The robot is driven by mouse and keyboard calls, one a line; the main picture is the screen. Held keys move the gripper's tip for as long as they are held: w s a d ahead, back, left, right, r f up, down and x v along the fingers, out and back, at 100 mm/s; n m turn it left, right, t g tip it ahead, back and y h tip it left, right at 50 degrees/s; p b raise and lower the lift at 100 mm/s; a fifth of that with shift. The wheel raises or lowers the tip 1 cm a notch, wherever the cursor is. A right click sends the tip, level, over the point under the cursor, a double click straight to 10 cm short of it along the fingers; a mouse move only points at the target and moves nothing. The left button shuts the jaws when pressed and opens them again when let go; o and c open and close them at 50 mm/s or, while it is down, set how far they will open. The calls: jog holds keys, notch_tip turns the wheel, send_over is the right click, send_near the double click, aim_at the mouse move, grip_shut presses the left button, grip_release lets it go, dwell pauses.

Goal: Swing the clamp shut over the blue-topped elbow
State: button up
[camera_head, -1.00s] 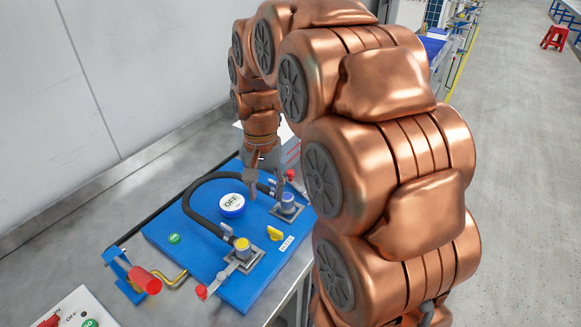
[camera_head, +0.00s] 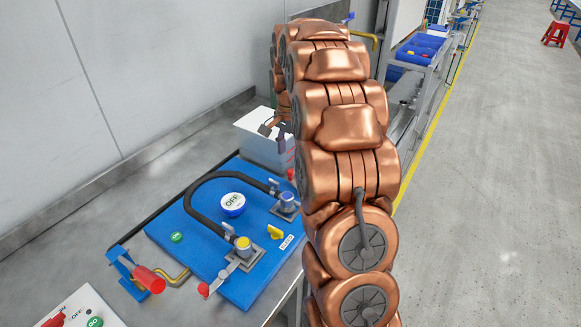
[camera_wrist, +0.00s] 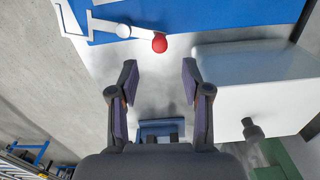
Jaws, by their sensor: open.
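The blue-topped elbow (camera_head: 287,197) stands at the right end of the black hose on the blue board. Its clamp shows by a red knob (camera_head: 291,174) just behind the elbow, close to my arm. In the wrist view the red knob (camera_wrist: 159,43) sits at the end of a pale lever (camera_wrist: 122,31), ahead of my fingers. The elbow's blue top is not clear there, and I cannot tell how the clamp sits over it. My gripper (camera_wrist: 160,78) is open and empty, short of the knob. In the head view my gripper (camera_head: 271,127) is beyond the board, partly hidden.
A white box (camera_head: 262,140) stands behind the board, close to my gripper; it also shows in the wrist view (camera_wrist: 255,75).

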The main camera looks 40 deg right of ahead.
aim_at(290, 170)
jog(key=shift+f+p, duration=1)
jog(key=shift+f, duration=2.4)
jog(key=shift+c, duration=0.2)
grip_shut()
